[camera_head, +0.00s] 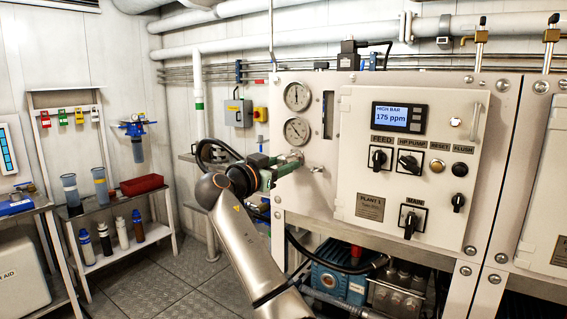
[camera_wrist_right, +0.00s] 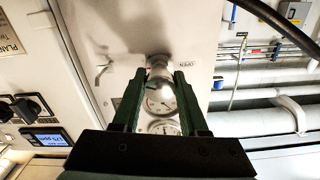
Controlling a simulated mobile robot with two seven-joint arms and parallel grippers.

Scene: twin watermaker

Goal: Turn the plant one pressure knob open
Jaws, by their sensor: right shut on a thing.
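The pressure knob (camera_wrist_right: 160,82) is a silver knob on the white panel of plant one (camera_head: 340,250), below two round gauges. In the head view it is mostly hidden by my right gripper (camera_head: 288,165). In the right wrist view the dark green fingers of my right gripper (camera_wrist_right: 160,100) stand on both sides of the knob, shut on it. An OPEN label (camera_wrist_right: 187,64) is on the panel beside the knob. The upper gauge (camera_head: 297,96) and lower gauge (camera_head: 296,130) are in plain view in the head view. My left gripper is not in view.
The control box (camera_head: 460,195) to the right has a display (camera_head: 399,117) reading HIGH BAR, 175 ppm, and several switches. A small silver handle (camera_head: 316,169) is close to the right of my gripper. Shelves (camera_head: 125,195) stand at the left; the floor (camera_head: 170,275) between is clear.

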